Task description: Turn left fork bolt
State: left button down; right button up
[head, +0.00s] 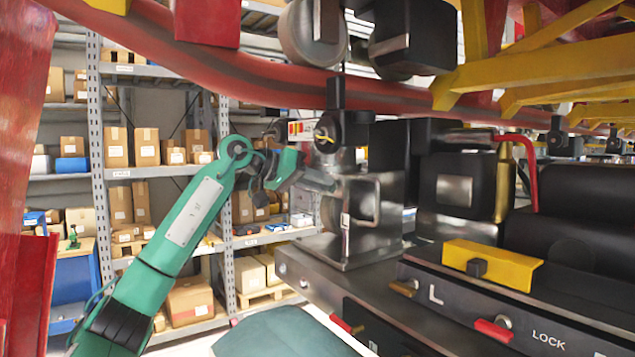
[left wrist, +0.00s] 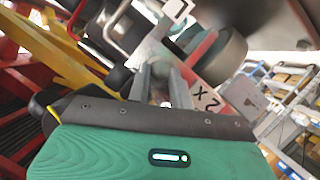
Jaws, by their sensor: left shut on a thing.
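My left gripper (head: 325,180) reaches in from the left to the side of a grey metal fork block (head: 375,250). In the left wrist view, the gripper's two grey fingers (left wrist: 164,85) point away from me, close together. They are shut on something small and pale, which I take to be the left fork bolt. The fingers and the block hide most of the bolt, so I cannot tell how far it is turned. My right gripper is in neither view.
A red rail (head: 270,75) runs overhead, with yellow braces (head: 540,75) at the right. A machine panel with a yellow bracket (head: 490,265), a red handle (head: 493,330) and LOCK lettering stands at the right. Shelves with boxes (head: 145,147) stand behind my arm.

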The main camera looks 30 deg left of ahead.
pick_arm(q)
jog(key=shift+f, duration=0.2)
jog(key=c, duration=1.2)
grip_release()
jog(key=shift+r, duration=0.1)
jog(key=shift+c, duration=0.2)
jog(key=shift+s, duration=0.1)
jog(key=shift+a, duration=0.1)
jog(key=b+v, duration=0.4)
jog(key=v, duration=0.9)
jog(key=shift+s+r, duration=0.2)
jog(key=shift+s, duration=0.1)
jog(key=shift+a, duration=0.15)
